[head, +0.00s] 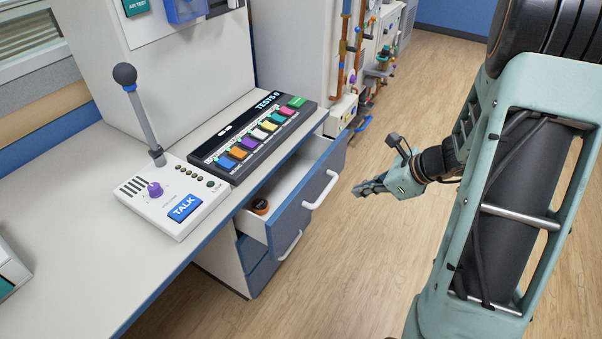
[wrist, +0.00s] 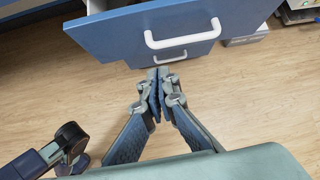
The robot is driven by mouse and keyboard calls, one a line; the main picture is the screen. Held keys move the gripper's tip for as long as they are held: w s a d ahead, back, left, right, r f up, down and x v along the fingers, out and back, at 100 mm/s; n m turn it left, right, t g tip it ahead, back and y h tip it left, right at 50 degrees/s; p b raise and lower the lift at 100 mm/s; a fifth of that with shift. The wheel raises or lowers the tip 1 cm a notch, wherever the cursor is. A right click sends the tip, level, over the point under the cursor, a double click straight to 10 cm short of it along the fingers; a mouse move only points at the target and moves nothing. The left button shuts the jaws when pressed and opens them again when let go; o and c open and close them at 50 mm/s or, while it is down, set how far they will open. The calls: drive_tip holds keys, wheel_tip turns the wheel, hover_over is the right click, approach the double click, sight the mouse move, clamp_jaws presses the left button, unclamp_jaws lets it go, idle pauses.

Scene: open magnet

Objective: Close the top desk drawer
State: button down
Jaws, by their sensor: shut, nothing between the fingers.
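The top desk drawer (head: 302,204) stands pulled out from under the desk, with a blue front and a white bar handle (head: 322,190). A small round orange and dark object (head: 260,206) lies inside it. In the wrist view the drawer front (wrist: 115,35) and its handle (wrist: 183,36) are at the top of the picture. My gripper (head: 360,189) is shut and empty. It is in front of the drawer, to the right of the handle in the head view, apart from it. In the wrist view my fingertips (wrist: 158,72) point toward the drawer front, just below the handle.
Lower blue drawers (head: 262,272) below look shut. The desk top (head: 85,240) holds a talk panel with a microphone (head: 175,195) and a panel of coloured buttons (head: 255,140). Pipes and valves (head: 355,60) stand at the back. The wooden floor (head: 345,270) in front is clear.

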drive_tip(key=a+y, duration=0.1)
drive_tip(key=a, duration=0.2)
drive_tip(key=b, duration=0.3)
approach(301, 195)
drive_tip(key=shift+m, duration=0.3)
drive_tip(key=x, duration=0.5)
drive_tip(key=shift+d+f, duration=0.2)
drive_tip(key=shift+f, duration=0.2)
drive_tip(key=shift+w+a, duration=0.25)
drive_tip(key=shift+a, duration=0.1)
drive_tip(key=w+a, duration=0.5)
drive_tip(key=a, duration=0.3)
drive_tip(key=shift+w, duration=0.3)
drive_tip(key=shift+d, duration=0.15)
